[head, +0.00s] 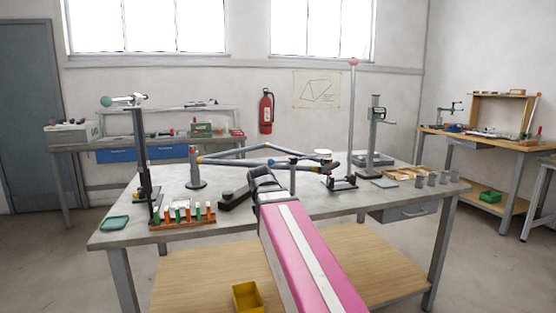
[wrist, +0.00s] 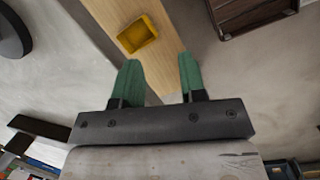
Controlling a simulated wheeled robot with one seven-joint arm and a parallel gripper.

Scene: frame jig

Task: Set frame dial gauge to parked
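My gripper (wrist: 160,72) has two green fingers, apart, with nothing between them. My pink arm reaches forward over the front edge of the workbench (head: 390,199) in the head view; the fingers do not show there. A blue-grey bicycle frame (head: 240,160) lies level above the bench on posts. A small pale round piece (head: 323,153) sits by the frame's right end and may be the dial gauge; its face and setting are too small to read. A tall stand (head: 376,120) with a dark head is behind it to the right. The wrist view shows neither the frame nor a gauge.
A tall post (head: 142,155) with a side arm stands at the bench's left, behind a rack of coloured-handled tools (head: 182,215). A thin upright (head: 352,115) rises at the right. A yellow bin (head: 247,296) sits on the lower shelf.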

